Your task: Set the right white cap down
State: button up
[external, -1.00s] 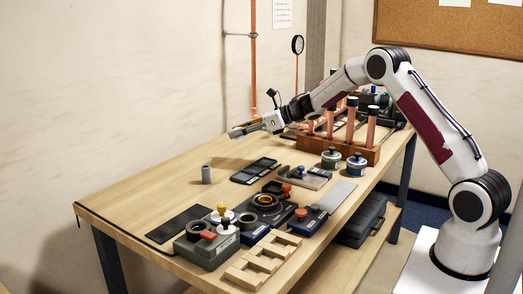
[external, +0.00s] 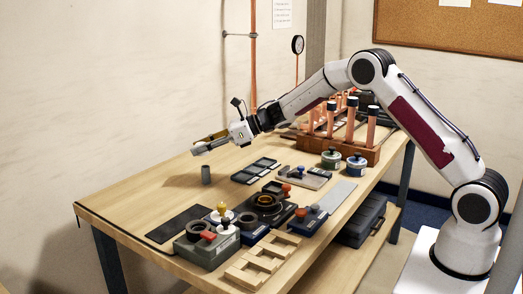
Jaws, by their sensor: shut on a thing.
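My gripper (external: 198,147) is over the far left part of the table, above and slightly left of a grey upright cylinder (external: 206,175). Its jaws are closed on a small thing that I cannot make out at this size. I cannot tell which thing is the right white cap. My gripper is well away from both white pieces.
A wooden block with upright copper pipes (external: 351,120) stands at the back right. A dark divided tray (external: 254,171) and a dark mat (external: 178,224) lie on the table. The far left tabletop is mostly clear.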

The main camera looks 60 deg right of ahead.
jog(key=s+a+n+g+y, duration=0.1)
jog(key=a+n, duration=0.1)
jog(key=a, duration=1.8)
jog(key=shift+s+a+r+g+y, duration=0.2)
jog(key=shift+g+y, duration=0.1)
jog(key=shift+g, duration=0.1)
send_over(161, 209)
jog(key=shift+w+f, duration=0.1)
jog(key=shift+f, duration=3)
jog(key=shift+f, duration=0.1)
jog(key=shift+f, duration=1.75)
jog(key=shift+f, duration=0.2)
